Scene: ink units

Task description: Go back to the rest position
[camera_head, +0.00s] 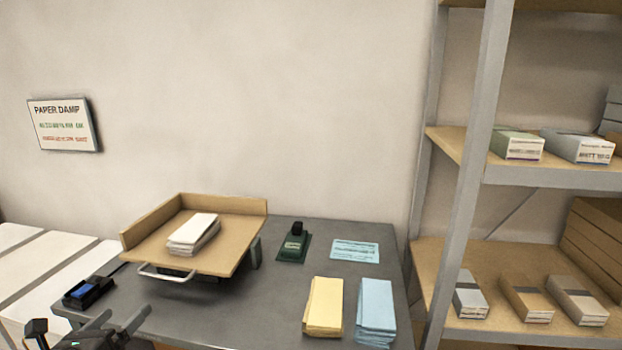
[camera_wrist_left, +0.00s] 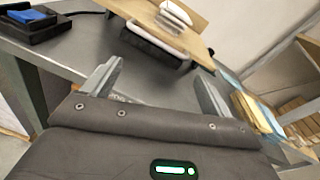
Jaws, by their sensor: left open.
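My left gripper (camera_head: 122,324) is at the bottom left of the head view, by the front edge of the grey table (camera_head: 282,284). Its fingers are apart and empty, and it also shows in the left wrist view (camera_wrist_left: 160,92). A wooden tray (camera_head: 233,232) with a stack of white paper (camera_head: 193,234) stands on the table beyond it. The tray has a metal handle at its front. A black holder with a blue pad (camera_head: 88,291) is at the table's left end, close to the gripper. My right gripper is in neither view.
A dark green stamp (camera_head: 293,243), a light blue card (camera_head: 355,250), a yellow paper stack (camera_head: 323,306) and a blue paper stack (camera_head: 375,311) lie on the table's right half. A metal-framed shelf (camera_head: 467,180) with boxes stands at right. White boxes (camera_head: 45,270) are at left.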

